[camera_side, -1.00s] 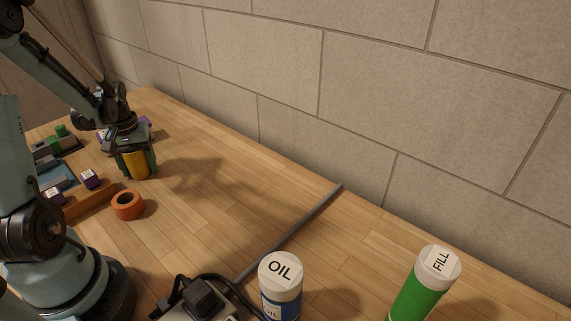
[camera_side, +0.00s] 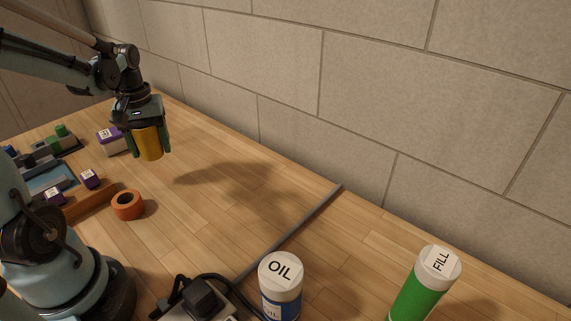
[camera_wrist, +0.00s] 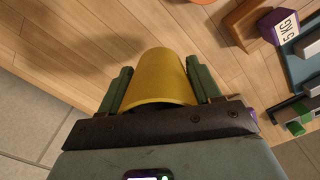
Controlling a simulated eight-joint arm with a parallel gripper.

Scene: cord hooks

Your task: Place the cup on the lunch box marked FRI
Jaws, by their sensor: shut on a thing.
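A yellow cup (camera_side: 151,146) is held between the two green fingers of my gripper (camera_side: 149,152) in the side view. It hangs above the wooden table, with shadows on the wood to its right. The wrist view also shows the cup (camera_wrist: 158,78), its wide body between the fingers of my gripper (camera_wrist: 160,88). A purple and white box (camera_side: 111,142) with a label on top stands just left of the gripper in the side view, partly covered by it. Its label is too small to read, so I cannot tell whether it says FRI.
An orange ring (camera_side: 127,205) lies beside a brown wooden bar (camera_side: 90,204). Small purple labelled blocks (camera_side: 90,179) and a blue tray (camera_side: 50,178) lie at left. An OIL bottle (camera_side: 281,285) and green FILL bottle (camera_side: 424,289) stand in front.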

